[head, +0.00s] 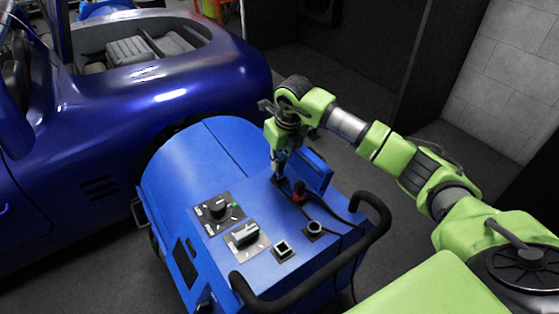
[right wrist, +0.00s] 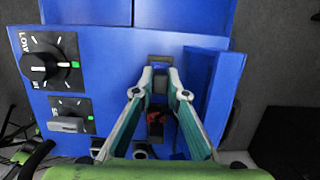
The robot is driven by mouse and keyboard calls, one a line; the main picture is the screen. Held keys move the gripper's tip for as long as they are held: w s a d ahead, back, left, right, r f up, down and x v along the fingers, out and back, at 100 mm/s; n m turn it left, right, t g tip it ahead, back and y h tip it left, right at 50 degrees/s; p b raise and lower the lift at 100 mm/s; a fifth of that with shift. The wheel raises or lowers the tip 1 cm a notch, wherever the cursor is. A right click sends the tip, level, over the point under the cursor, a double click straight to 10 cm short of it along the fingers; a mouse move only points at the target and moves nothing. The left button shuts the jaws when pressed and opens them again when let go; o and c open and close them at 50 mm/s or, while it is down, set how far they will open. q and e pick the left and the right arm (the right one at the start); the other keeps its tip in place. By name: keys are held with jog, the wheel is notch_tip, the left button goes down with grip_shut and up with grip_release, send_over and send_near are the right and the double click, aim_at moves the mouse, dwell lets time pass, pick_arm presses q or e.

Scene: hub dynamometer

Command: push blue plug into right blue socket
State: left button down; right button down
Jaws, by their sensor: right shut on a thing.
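My right gripper (head: 279,170) points down at the top of the blue machine, at the far socket plate (head: 279,183) beside the red plug (head: 299,193). In the right wrist view its fingers (right wrist: 160,78) are shut on a small dark piece (right wrist: 159,86), which I take as the blue plug; its colour is mostly hidden. The piece is at the far socket plate, also seen there (right wrist: 160,60); I cannot tell how deep it sits. The red plug is nearer in that view (right wrist: 155,118). My left gripper is not in view.
A square socket (head: 282,248) and a round socket (head: 315,228) lie toward the black handle bar (head: 330,270). A round knob (head: 219,209) and a lever switch (head: 245,234) are to the left. A blue raised panel (head: 316,170) stands close right of the gripper. A blue car (head: 150,90) is behind.

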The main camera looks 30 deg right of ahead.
jog(key=shift+f, duration=0.35)
jog(key=c, duration=1.9)
grip_release()
jog(key=shift+r, duration=0.15)
jog(key=v, duration=1.1)
jog(key=shift+s+r, duration=0.15)
jog(key=shift+r, duration=0.2)
